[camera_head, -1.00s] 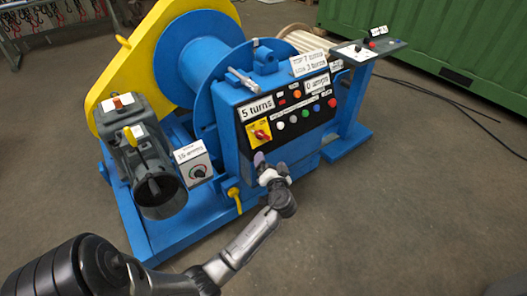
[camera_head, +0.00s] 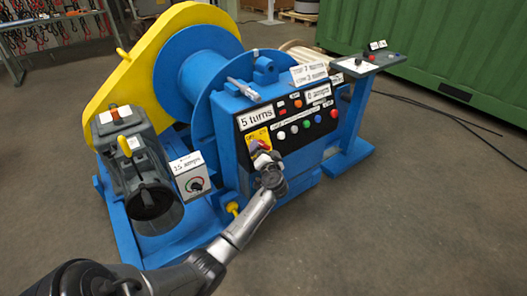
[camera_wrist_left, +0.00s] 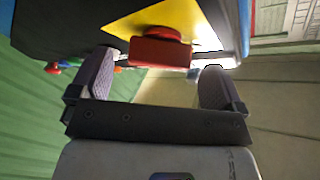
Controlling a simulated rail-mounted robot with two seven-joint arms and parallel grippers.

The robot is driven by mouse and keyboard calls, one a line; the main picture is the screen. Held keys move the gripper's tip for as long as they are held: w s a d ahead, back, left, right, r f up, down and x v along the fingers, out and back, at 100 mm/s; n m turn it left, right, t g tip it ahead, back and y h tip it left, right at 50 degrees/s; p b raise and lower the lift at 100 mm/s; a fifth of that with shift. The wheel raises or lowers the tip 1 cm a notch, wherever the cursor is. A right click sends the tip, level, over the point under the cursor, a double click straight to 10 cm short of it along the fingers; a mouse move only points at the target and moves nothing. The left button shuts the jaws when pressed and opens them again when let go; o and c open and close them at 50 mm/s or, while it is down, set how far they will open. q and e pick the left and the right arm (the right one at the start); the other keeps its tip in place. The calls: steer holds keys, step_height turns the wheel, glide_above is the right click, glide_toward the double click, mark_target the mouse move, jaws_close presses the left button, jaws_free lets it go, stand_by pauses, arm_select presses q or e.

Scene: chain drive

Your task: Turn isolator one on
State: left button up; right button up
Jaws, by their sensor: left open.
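Isolator one looks to be the red rotary handle on a yellow plate (camera_head: 259,134) at the left end of the black control panel (camera_head: 290,122). In the left wrist view the red handle (camera_wrist_left: 160,50) lies crosswise between my fingertips, with the yellow plate (camera_wrist_left: 140,18) behind it. My left gripper (camera_head: 262,150) is in front of the plate and partly hides the handle. In the left wrist view my left gripper (camera_wrist_left: 153,85) is open, one finger on each side of the handle, with gaps showing. My right gripper is not in view.
The blue winch frame (camera_head: 225,165) carries the panel, with several coloured buttons right of the isolator. A small dial box labelled 15 amps (camera_head: 191,177) and a grey motor (camera_head: 135,160) stand to the left. A pedestal console (camera_head: 370,64) stands at right. Floor in front is clear.

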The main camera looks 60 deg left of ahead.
arm_select(q)
steer(key=shift+x, duration=1)
